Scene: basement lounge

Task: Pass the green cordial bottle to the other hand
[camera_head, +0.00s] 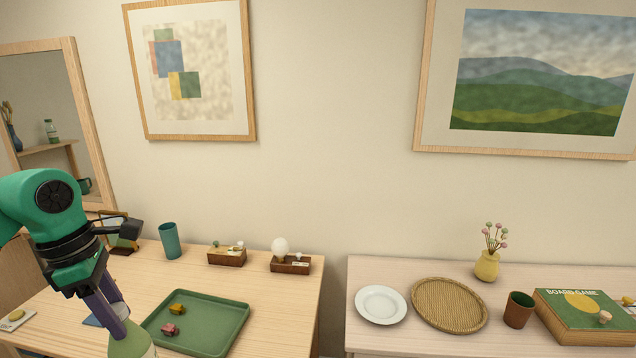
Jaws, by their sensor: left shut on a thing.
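My left gripper (115,308) reaches down from the left, over the front of the left table. Its purple fingers are shut on the neck of the green cordial bottle (132,346). The bottle looks pale green and upright, with a lighter patch on its right side. Its lower part is cut off by the bottom edge of the picture, so I cannot tell whether it touches the table. My right gripper is not in view.
A green tray (232,337) with two small objects lies right of the bottle. A teal cup (170,241) and small wooden boxes (227,257) stand behind. Past a gap, the right table holds a white plate (381,305), woven mat (449,304), brown cup (518,310), vase (487,266) and board game (583,318).

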